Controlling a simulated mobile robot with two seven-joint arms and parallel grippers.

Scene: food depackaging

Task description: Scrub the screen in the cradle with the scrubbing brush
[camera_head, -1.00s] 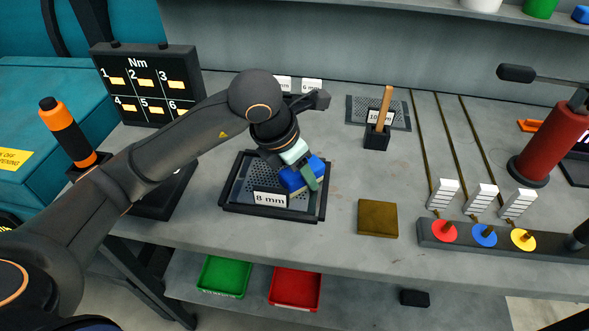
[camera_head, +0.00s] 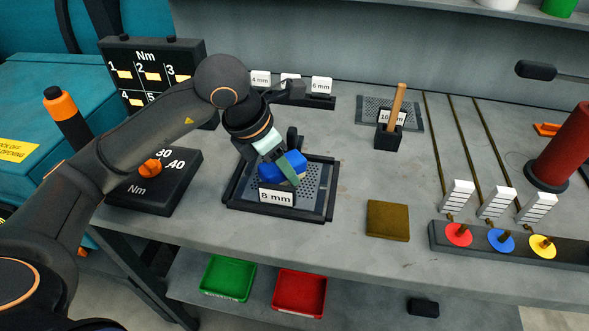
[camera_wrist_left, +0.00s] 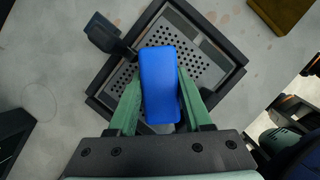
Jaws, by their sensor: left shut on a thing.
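The blue scrubbing brush (camera_head: 289,164) is gripped between the green fingers of my left gripper (camera_head: 283,172), which is shut on it. In the left wrist view the brush (camera_wrist_left: 160,82) lies between the fingers, over the perforated screen (camera_wrist_left: 203,62). The screen (camera_head: 313,183) sits in a dark square cradle (camera_head: 331,203) with an "8 mm" label (camera_head: 276,197) at its front. The brush is over the middle of the screen and hides part of it. Its underside is hidden, so I cannot tell whether it touches.
A brown square block (camera_head: 388,221) lies right of the cradle. Behind it a "10 mm" screen (camera_head: 412,117) lies near a black holder (camera_head: 388,138) with a wooden handle. A black dial box (camera_head: 150,194) stands left. Clear bench surrounds the cradle's right side.

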